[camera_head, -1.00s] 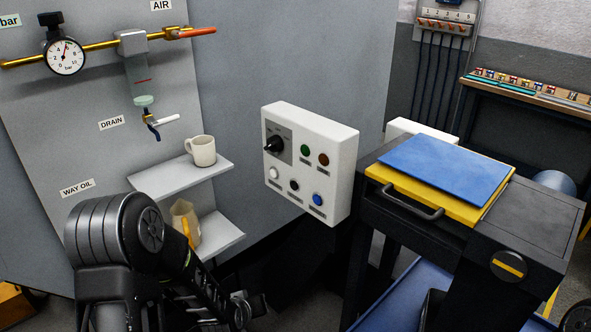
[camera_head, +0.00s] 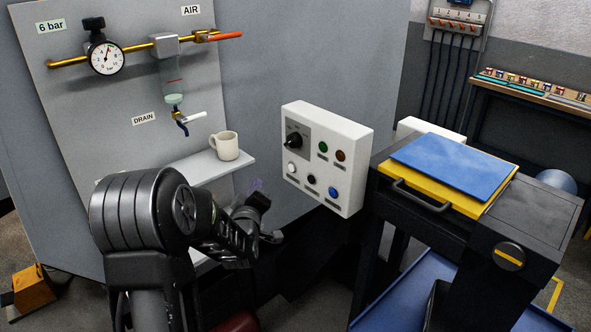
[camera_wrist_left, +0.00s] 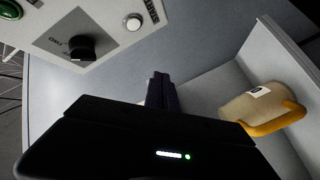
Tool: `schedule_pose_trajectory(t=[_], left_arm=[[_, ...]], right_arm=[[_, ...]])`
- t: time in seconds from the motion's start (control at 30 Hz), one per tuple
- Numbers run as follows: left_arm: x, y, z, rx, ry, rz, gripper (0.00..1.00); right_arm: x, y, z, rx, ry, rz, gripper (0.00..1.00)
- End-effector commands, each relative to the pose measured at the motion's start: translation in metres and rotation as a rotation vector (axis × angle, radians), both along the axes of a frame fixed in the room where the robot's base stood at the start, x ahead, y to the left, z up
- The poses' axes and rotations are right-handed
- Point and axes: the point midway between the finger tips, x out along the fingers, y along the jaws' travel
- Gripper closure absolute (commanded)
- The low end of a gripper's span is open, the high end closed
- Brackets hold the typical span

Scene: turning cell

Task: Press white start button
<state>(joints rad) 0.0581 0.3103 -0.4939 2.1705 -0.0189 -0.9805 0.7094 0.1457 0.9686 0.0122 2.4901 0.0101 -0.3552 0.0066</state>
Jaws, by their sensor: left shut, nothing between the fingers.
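The white start button (camera_head: 291,168) is at the lower left of the white control box (camera_head: 352,180), below a black rotary knob (camera_head: 293,140). In the left wrist view the white button (camera_wrist_left: 133,22) shows at the top, beside a START label. My left gripper (camera_head: 262,190) is left of and slightly below the button in the head view, apart from the box. Its fingers (camera_wrist_left: 161,88) are shut and empty in the wrist view, pointing up the picture with a gap to the button. My right gripper is not in view.
The box also has green, brown, black and blue buttons. A shelf with a mug (camera_head: 224,146) is left of my gripper. A dark cart with a blue board (camera_head: 455,165) is close on the right.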

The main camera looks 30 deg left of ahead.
Motion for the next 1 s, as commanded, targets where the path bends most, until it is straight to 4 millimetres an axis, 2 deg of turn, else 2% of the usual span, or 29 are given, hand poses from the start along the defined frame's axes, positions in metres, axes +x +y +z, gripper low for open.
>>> schedule_pose_trajectory(t=[0.37,0.57,0.83,1.0], left_arm=[[0.006,-0.002,0.000,0.001,0.004,-0.002,1.00],[0.024,-0.008,0.001,0.002,0.004,-0.003,1.00],[0.059,-0.019,0.000,0.001,0.005,-0.005,1.00],[0.075,-0.023,-0.003,0.002,0.003,-0.002,1.00]], right_arm=[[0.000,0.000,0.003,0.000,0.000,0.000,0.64],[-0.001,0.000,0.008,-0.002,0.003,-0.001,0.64],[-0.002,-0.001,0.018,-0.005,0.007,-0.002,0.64],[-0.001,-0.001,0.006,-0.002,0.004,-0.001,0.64]])
